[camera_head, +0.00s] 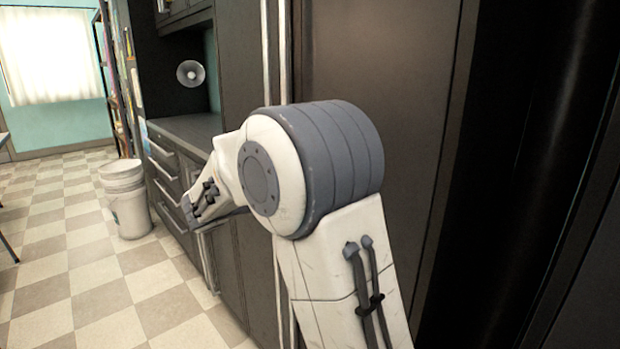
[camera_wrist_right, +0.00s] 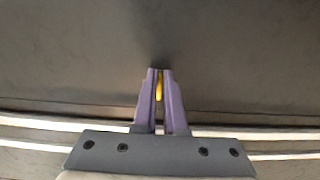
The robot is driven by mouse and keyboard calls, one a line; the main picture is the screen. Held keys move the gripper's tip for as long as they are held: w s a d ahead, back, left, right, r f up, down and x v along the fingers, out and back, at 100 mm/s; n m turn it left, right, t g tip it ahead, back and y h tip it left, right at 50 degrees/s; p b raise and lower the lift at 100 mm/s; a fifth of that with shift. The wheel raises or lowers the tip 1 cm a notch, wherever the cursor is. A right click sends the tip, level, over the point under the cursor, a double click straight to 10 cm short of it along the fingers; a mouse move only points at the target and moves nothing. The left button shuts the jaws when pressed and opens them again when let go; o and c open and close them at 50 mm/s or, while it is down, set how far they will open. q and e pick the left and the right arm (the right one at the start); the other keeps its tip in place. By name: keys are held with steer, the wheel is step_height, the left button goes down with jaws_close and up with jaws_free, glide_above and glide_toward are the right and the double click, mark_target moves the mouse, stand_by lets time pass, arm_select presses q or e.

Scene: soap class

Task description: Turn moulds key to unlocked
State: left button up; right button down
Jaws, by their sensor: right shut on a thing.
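My right gripper (camera_wrist_right: 160,76) has purple fingers and is shut on a small yellow key (camera_wrist_right: 159,88), seen as a thin strip between them in the right wrist view. The fingertips point at a dark, flat cabinet front (camera_wrist_right: 80,55), with a shadow around the tips. The fingers hide most of the key, and I cannot tell from these frames which way it is turned. No lock or marking is visible. In the head view my right arm reaches across to the dark cabinets, and its fingers and the key cannot be made out. My left gripper is not in view.
Dark cabinets with long pale handles stand close along the right. A counter (camera_head: 188,128) with drawers is further back, with a round grey fan-like object (camera_head: 190,73) above it. White buckets (camera_head: 128,205) stand on the checkered floor (camera_head: 75,260), which is mostly clear at left.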

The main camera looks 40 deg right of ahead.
steer(key=c, duration=1)
jaws_free()
steer(key=a, duration=1)
steer(key=shift+s+a, duration=0.25)
steer(key=shift+s, duration=0.15)
